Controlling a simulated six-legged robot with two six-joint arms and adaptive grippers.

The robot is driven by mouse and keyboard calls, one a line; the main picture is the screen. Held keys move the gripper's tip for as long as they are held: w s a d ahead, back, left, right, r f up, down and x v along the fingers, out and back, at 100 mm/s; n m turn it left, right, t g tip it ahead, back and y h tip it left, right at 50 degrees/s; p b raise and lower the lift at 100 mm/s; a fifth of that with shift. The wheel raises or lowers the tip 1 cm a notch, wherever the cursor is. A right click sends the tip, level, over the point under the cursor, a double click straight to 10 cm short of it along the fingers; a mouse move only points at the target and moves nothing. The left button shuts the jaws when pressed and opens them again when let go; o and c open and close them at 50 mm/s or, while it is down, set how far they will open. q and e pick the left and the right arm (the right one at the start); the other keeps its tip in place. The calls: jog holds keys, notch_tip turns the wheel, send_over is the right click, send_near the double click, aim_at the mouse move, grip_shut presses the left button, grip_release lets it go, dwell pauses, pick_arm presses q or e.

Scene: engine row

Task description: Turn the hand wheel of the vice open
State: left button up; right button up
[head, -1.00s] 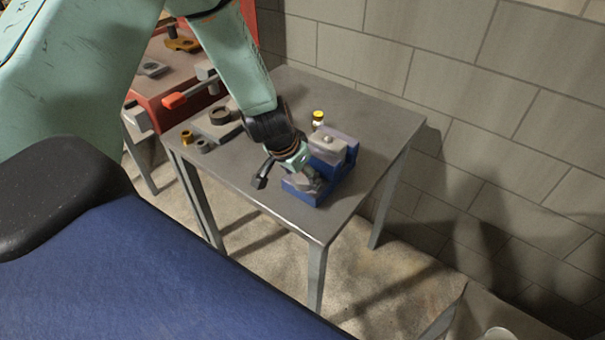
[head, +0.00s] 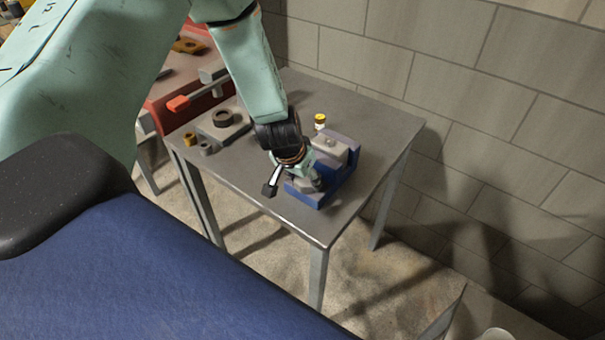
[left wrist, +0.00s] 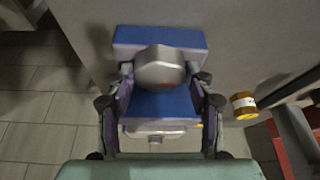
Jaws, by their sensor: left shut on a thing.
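The blue vice (head: 345,172) with grey jaws stands near the right front edge of the grey table. My left gripper (head: 314,182) is at the vice's near end, pointing down. In the left wrist view, the gripper's fingers (left wrist: 160,78) close from both sides on a grey rounded part, which looks like the hand wheel (left wrist: 160,66). Blue vice body (left wrist: 160,37) shows beyond and below it. In the head view the gripper hides much of the wheel, so its turn angle cannot be told. My right gripper is not in view.
A small yellow-capped jar (head: 320,121) stands behind the vice and shows right of the fingers in the wrist view (left wrist: 244,105). A grey plate with a ring (head: 224,122) and small nuts (head: 190,139) lie left. A block wall (head: 480,120) stands behind.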

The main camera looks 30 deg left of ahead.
pick_arm(q)
jog(key=n+p, duration=0.1)
jog(key=p, duration=0.1)
jog(key=n+y+p, duration=0.1)
jog(key=n+p, duration=0.1)
jog(key=n+y+p, duration=0.1)
jog(key=n+p, duration=0.1)
jog(key=p, duration=0.1)
jog(key=shift+w+d+r+g, duration=0.2)
jog(key=shift+d+r+g, duration=0.05)
jog(key=shift+r+g, duration=0.05)
jog(key=shift+w+n+y+p, duration=0.1)
jog(key=shift+n+y+p, duration=0.2)
jog(key=shift+n+p, duration=0.6)
jog(key=shift+f+n+p, duration=0.1)
jog(key=shift+n+p, duration=0.2)
jog(key=shift+p, duration=0.2)
